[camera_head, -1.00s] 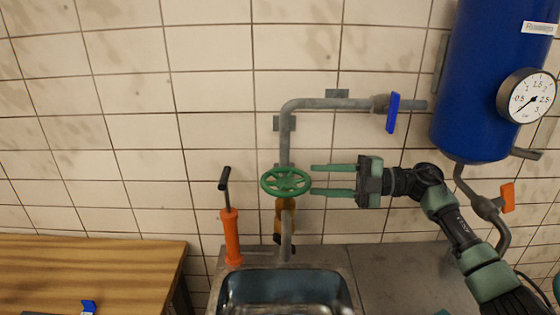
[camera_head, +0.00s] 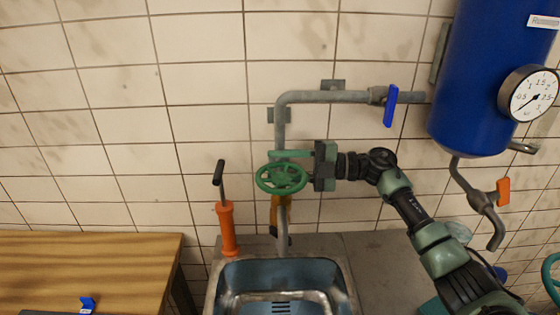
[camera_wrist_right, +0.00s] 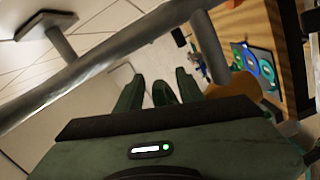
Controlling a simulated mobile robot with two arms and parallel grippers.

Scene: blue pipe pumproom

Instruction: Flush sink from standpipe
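The green handwheel (camera_head: 282,178) sits on the grey standpipe (camera_head: 281,133), above a yellow-orange valve body (camera_head: 276,216) and a spout over the metal sink (camera_head: 232,270). My right gripper (camera_head: 280,165) reaches in from the right at the wheel. Its upper finger shows just above and behind the rim; the wheel mostly hides the lower one. The fingers look spread apart. In the right wrist view, the green fingers (camera_wrist_right: 160,92) point away with a dark green piece between them; whether they touch the wheel is unclear. My left gripper is not in view.
A blue lever (camera_head: 391,106) is on the upper pipe. A blue tank (camera_head: 475,90) with a gauge (camera_head: 530,93) and an orange lever (camera_head: 503,191) is at right. An orange hand pump (camera_head: 227,228) stands left of the spout. A wooden table (camera_head: 90,265) is at left.

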